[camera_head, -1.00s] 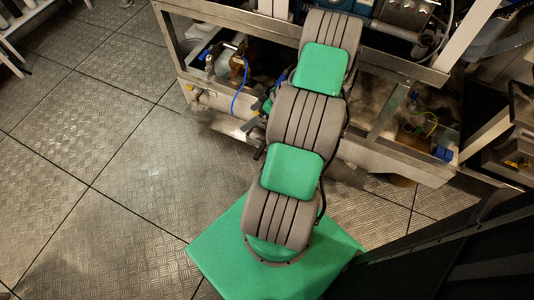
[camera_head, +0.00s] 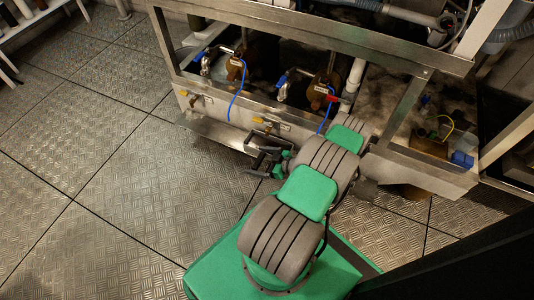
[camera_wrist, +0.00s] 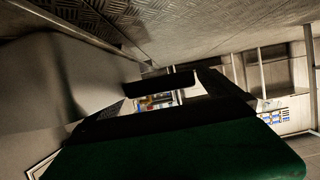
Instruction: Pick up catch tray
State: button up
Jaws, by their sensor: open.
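The catch tray appears to be the shallow metal tray (camera_head: 215,132) along the lower front of the metal frame, below the valves, in the head view. My gripper (camera_head: 262,163) is open and empty, low in front of the frame beside the tray's right end. Whether it touches the tray I cannot tell. In the wrist view the dark jaws of my gripper (camera_wrist: 158,100) show past my green wrist. A large blurred grey surface fills the left of that view; I cannot tell whether it is the tray.
The metal frame (camera_head: 300,28) holds brown valve bodies (camera_head: 237,68) with blue tubes above the tray. An open bay with a blue block (camera_head: 462,159) lies at the right. The patterned floor (camera_head: 110,190) is clear at the left.

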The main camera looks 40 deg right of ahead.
jog(key=shift+c, duration=0.2)
jog(key=c, duration=1.8)
